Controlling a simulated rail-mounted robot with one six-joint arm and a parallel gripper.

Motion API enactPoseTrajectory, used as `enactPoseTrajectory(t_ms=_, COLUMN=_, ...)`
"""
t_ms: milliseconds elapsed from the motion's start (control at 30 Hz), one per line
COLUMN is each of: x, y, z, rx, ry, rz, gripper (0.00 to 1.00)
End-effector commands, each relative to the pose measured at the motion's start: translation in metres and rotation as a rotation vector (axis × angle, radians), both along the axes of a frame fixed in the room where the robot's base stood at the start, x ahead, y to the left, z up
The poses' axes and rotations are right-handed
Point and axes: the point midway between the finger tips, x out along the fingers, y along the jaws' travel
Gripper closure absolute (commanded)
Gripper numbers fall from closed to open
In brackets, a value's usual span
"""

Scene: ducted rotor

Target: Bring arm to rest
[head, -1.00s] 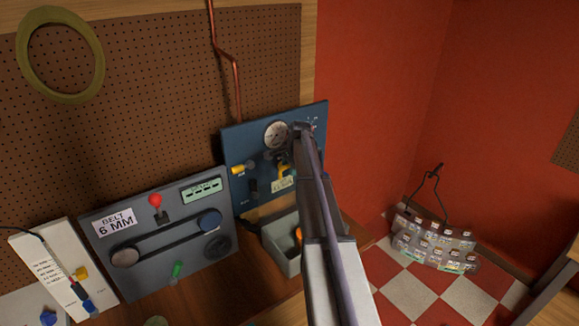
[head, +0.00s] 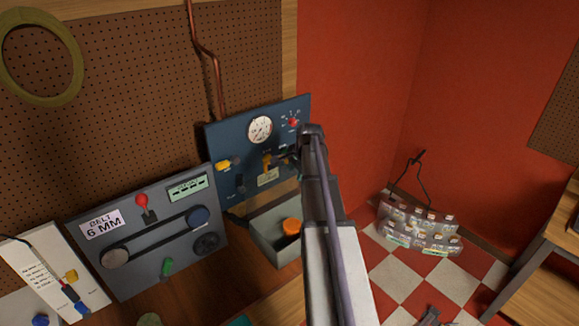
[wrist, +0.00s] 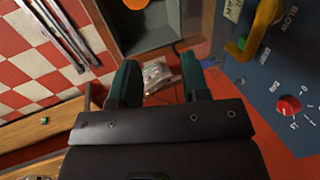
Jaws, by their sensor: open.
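My gripper (wrist: 159,82) shows in the wrist view with its two dark green fingers apart and nothing between them. In the head view my arm reaches up the middle of the picture, and its far end hides the fingers. The far end is beside the right edge of the blue gauge panel (head: 222,140). The blue panel also shows at the right of the wrist view (wrist: 270,75), with a yellow lever (wrist: 262,25) and a red knob (wrist: 289,106). The gripper appears apart from both.
A grey bin (head: 262,238) holding an orange-capped item (head: 291,227) stands below the blue panel. A belt panel (head: 130,275) is to its left. A rack of small bottles (head: 420,228) is at the right, above the checkered floor. A wooden bench (head: 560,220) stands at the right edge.

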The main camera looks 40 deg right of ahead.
Motion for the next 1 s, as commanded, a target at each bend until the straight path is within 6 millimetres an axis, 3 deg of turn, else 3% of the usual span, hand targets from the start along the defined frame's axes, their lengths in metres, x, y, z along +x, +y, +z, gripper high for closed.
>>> enactPoseTrajectory(t_ms=167, x=0.000, y=0.000, z=0.000, rx=-0.004, ry=0.000, rz=0.013, gripper=0.58)
enactPoseTrajectory(t_ms=267, x=-0.010, y=0.005, z=-0.002, rx=-0.043, ry=0.032, rz=0.170, gripper=0.58)
enactPoseTrajectory(t_ms=300, x=-0.033, y=0.020, z=-0.005, rx=-0.071, ry=0.064, rz=0.292, gripper=0.58)
enactPoseTrajectory(t_ms=367, x=-0.058, y=0.066, z=-0.034, rx=-0.107, ry=0.115, rz=0.510, gripper=0.58)
enactPoseTrajectory(t_ms=500, x=-0.100, y=0.186, z=-0.105, rx=-0.166, ry=0.198, rz=0.977, gripper=0.58)
enactPoseTrajectory(t_ms=600, x=-0.133, y=0.264, z=-0.154, rx=-0.198, ry=0.237, rz=1.249, gripper=0.58)
enactPoseTrajectory(t_ms=700, x=-0.159, y=0.323, z=-0.194, rx=-0.223, ry=0.256, rz=1.414, gripper=0.58)
enactPoseTrajectory(t_ms=833, x=-0.166, y=0.368, z=-0.219, rx=-0.242, ry=0.249, rz=1.520, gripper=0.58)
enactPoseTrajectory(t_ms=1000, x=-0.163, y=0.379, z=-0.215, rx=-0.246, ry=0.246, rz=1.546, gripper=0.58)
